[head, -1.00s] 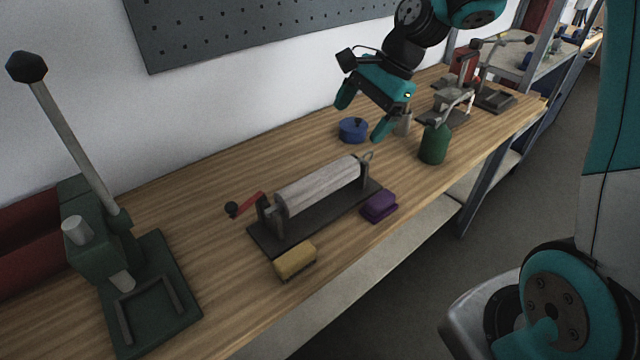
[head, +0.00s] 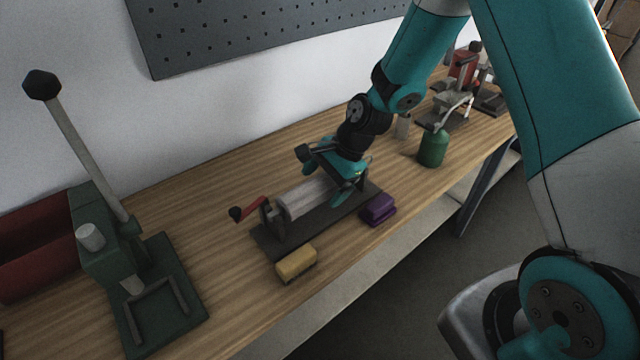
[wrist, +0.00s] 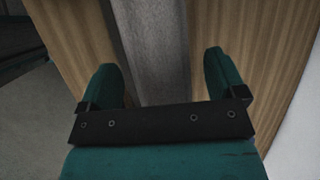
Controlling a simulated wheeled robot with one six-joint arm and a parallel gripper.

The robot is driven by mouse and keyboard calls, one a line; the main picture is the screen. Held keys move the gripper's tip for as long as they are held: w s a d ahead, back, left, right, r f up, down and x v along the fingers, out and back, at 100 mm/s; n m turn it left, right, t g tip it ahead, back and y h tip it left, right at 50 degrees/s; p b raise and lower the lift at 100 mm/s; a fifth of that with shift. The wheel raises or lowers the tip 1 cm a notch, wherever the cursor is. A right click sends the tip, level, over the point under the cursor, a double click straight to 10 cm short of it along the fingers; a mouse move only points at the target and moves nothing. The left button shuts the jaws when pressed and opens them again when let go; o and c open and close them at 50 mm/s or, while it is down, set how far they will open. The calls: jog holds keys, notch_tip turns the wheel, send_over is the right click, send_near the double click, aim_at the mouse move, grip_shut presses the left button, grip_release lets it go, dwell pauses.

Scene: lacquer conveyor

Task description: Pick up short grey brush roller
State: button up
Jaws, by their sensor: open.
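The short grey brush roller (head: 303,197) lies in a dark stand with a red crank at its left end. Its right part is hidden behind my gripper in the head view. My gripper (head: 322,182) is over the right half of the roller, fingers pointing down. In the wrist view the grey roller (wrist: 155,45) runs between the two open fingers of my gripper (wrist: 165,80), with a gap on each side. I cannot tell how far the fingertips reach down beside it.
A yellow brush (head: 296,263) and a purple block (head: 378,209) lie in front of the stand (head: 290,243). A green bottle (head: 432,149) stands to the right. A green lever press (head: 150,290) is at the left. The wood between press and stand is clear.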

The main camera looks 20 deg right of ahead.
jog(key=shift+w+a+f, duration=0.1)
jog(key=shift+a+f, duration=0.15)
jog(key=shift+f, duration=0.35)
jog(key=c, duration=1.2)
jog(key=shift+o, duration=0.2)
jog(key=shift+r, duration=0.15)
